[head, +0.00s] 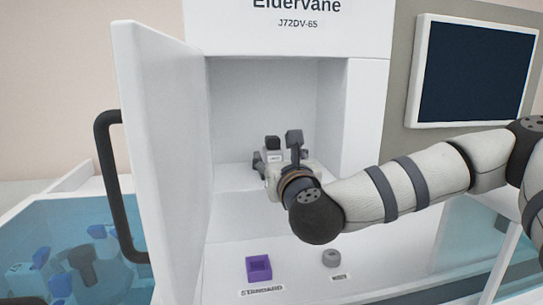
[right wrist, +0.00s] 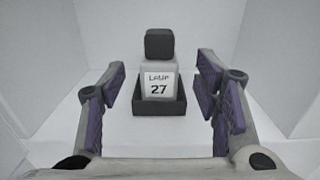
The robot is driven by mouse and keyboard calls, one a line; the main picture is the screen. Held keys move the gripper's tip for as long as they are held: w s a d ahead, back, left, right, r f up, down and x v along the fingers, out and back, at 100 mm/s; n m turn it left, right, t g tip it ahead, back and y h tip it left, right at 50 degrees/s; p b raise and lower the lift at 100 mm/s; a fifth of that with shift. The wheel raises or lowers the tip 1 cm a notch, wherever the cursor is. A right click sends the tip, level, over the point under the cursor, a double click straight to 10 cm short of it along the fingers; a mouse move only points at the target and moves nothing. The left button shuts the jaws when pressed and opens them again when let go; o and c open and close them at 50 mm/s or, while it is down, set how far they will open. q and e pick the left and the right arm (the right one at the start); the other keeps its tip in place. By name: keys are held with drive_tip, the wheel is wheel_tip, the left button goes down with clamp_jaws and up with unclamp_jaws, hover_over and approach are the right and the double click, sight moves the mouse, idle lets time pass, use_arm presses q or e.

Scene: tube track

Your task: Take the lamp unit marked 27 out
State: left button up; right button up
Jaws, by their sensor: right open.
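The lamp unit marked 27 (right wrist: 158,88) is pale with a dark block on top and a white label reading "LAMP 27". It stands upright in a dark square socket (right wrist: 172,108) inside the white cabinet. In the head view the lamp unit (head: 272,143) is partly hidden by my right gripper (head: 277,160). In the right wrist view my right gripper (right wrist: 161,85) is open, one purple-padded finger on each side of the lamp unit, with gaps on both sides. It holds nothing. My left gripper is not in view.
The cabinet door (head: 165,140) stands open at left with a dark handle (head: 112,190). In front are a purple square block (head: 259,268) marked "STANDARD" and a small grey ring-like piece (head: 331,258). A blue-tinted bin (head: 70,265) holds several parts. A dark screen (head: 473,72) hangs at right.

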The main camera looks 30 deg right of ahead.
sight(275, 153)
drive_tip(key=x, duration=0.5)
drive_tip(key=shift+r, duration=0.1)
clamp_jaws()
